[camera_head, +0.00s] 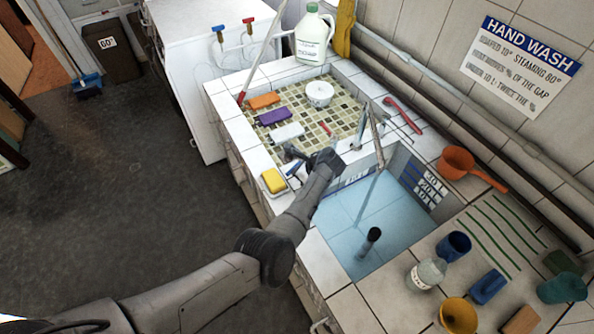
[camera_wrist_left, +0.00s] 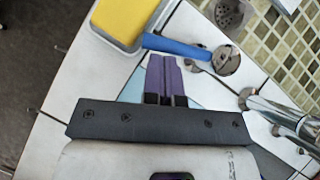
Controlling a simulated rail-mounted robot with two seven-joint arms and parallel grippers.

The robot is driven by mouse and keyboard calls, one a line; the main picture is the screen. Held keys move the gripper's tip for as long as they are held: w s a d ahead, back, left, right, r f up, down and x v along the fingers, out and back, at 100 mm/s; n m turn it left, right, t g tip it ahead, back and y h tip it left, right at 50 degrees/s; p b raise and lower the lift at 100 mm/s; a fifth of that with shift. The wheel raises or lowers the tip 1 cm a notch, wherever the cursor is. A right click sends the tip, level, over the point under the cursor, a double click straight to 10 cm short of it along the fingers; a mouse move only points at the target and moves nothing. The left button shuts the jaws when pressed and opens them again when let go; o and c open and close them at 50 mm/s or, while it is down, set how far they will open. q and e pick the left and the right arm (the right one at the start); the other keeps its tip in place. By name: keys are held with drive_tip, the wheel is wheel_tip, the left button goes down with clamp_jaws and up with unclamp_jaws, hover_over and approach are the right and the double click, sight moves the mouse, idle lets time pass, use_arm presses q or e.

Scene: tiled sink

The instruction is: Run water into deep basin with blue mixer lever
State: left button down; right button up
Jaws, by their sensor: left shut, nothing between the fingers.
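The blue mixer lever (camera_head: 294,168) is on the tiled ledge beside the yellow sponge. It also shows in the left wrist view (camera_wrist_left: 178,46), joined to a round metal fitting (camera_wrist_left: 226,60). My left gripper (camera_head: 322,160) is over the near ledge between the two basins. In the left wrist view its purple fingers (camera_wrist_left: 164,66) are shut and empty, tips just beside the lever; I cannot tell whether they touch. The deep basin (camera_head: 345,212) has a light blue floor and a dark upright pipe (camera_head: 373,236). A thin pale line drops below the metal spout (camera_head: 376,138); I cannot tell if it is water.
The yellow sponge (camera_head: 273,181) sits in a dish on the front ledge. The shallow mosaic basin (camera_head: 322,102) holds a white pot (camera_head: 319,93) and coloured blocks. An orange dipper (camera_head: 456,162) lies behind the deep basin. Cups and a bottle (camera_head: 427,273) crowd the right counter.

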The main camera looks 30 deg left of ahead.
use_arm(q)
drive_tip(key=s+d+f+v, duration=0.1)
drive_tip(key=v, duration=1.1)
drive_tip(key=shift+d, duration=0.45)
drive_tip(key=shift+r, duration=0.15)
idle(6.2)
